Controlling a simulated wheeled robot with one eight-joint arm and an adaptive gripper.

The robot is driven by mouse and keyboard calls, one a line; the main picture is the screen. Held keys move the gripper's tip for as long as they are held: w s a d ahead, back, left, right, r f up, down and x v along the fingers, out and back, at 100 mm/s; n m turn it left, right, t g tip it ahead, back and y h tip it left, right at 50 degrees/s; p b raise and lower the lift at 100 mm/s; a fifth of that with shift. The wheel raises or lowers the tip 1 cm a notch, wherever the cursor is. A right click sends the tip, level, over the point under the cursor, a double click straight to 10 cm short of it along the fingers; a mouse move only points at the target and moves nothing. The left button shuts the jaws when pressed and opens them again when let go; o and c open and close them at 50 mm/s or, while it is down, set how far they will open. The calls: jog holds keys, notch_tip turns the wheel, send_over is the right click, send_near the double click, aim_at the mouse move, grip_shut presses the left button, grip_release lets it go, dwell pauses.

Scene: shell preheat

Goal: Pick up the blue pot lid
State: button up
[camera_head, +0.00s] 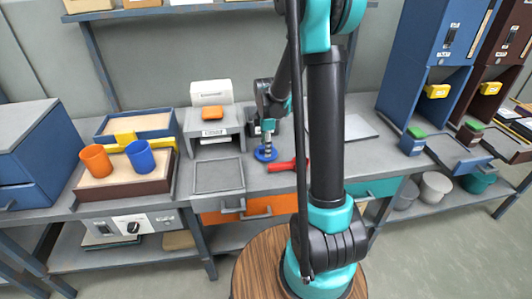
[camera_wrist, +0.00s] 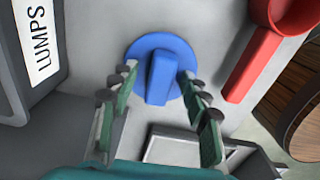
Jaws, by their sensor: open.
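The blue pot lid (camera_wrist: 162,50) is a flat round disc with a raised bar handle, lying on the grey worktop in the wrist view. In the head view the lid (camera_head: 265,155) shows below my gripper (camera_head: 268,142). In the wrist view my gripper (camera_wrist: 158,82) is open, with its green-padded fingers on the left and right of the handle. The fingertips overlap the disc's edges in the picture. I cannot tell whether they touch the lid.
A red long-handled tool (camera_wrist: 258,62) lies close to the lid's right. A shallow grey tray (camera_head: 218,190) and a stand labelled LUMPS (camera_wrist: 15,75) are nearby. Orange (camera_head: 96,161) and blue (camera_head: 140,157) cups stand further left. My arm hides some worktop.

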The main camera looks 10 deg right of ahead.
grip_shut()
jog(key=shift+r, duration=0.1)
